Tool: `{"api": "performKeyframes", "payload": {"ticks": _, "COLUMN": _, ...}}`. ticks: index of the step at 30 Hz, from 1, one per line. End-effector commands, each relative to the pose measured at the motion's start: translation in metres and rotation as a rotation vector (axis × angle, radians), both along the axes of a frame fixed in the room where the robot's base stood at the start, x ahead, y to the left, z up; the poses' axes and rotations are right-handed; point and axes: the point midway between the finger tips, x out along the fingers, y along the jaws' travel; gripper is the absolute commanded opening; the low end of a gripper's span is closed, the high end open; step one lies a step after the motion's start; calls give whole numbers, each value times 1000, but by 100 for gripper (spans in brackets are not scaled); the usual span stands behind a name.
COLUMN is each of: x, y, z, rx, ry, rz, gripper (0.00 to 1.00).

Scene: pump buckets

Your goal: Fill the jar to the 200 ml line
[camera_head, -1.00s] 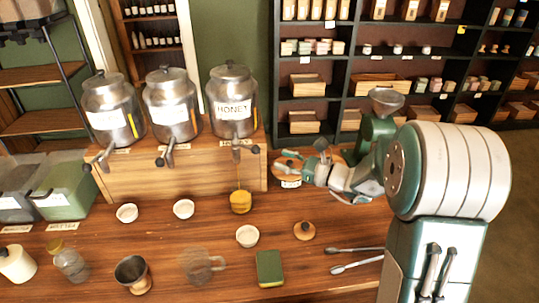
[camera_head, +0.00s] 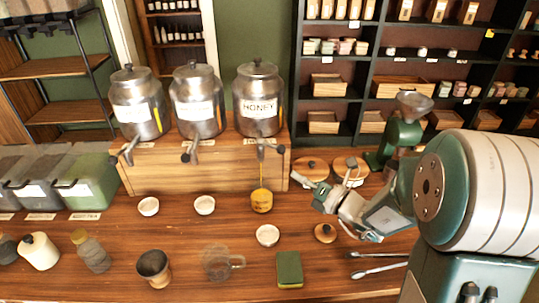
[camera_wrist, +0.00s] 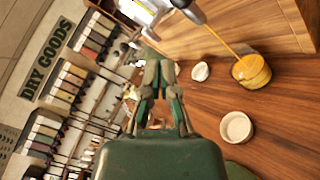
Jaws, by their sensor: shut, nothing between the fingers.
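The jar (camera_head: 261,203) stands on the counter under the tap of the steel dispenser labelled HONEY (camera_head: 258,112). It looks full of yellow honey; a 200 ml line cannot be made out. A thin honey stream (camera_head: 261,172) runs from the tap (camera_head: 262,150) into the jar. The wrist view also shows the jar (camera_wrist: 252,72) and the stream (camera_wrist: 222,42). My gripper (camera_head: 300,182) is shut and empty, to the right of the jar and a little above it, apart from it and from the tap. Its fingers show in the wrist view (camera_wrist: 158,68).
Two more steel dispensers (camera_head: 197,108) stand left on the wooden stand (camera_head: 215,170). A grinder (camera_head: 403,130) stands behind my arm.

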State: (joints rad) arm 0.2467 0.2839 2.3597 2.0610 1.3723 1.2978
Motion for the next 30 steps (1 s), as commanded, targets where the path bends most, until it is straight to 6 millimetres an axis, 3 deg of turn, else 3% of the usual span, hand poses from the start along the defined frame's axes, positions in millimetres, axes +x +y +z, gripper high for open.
{"api": "performKeyframes", "payload": {"ticks": 6, "x": -24, "y": 3, "z": -6, "rx": 304, "ry": 291, "rz": -47, "gripper": 0}}
{"api": "performKeyframes", "payload": {"ticks": 11, "x": -28, "y": 3, "z": -7, "rx": 378, "ry": 358, "rz": -56, "gripper": 0}}
{"api": "performKeyframes", "payload": {"ticks": 17, "x": -10, "y": 23, "z": -7, "rx": 377, "ry": 359, "rz": -53, "gripper": 0}}
{"api": "performKeyframes", "payload": {"ticks": 29, "x": 47, "y": 72, "z": -3, "rx": 375, "ry": 356, "rz": -52, "gripper": 0}}
{"api": "performKeyframes", "payload": {"ticks": 30, "x": 53, "y": 68, "z": -2, "rx": 376, "ry": 354, "rz": -59, "gripper": 0}}
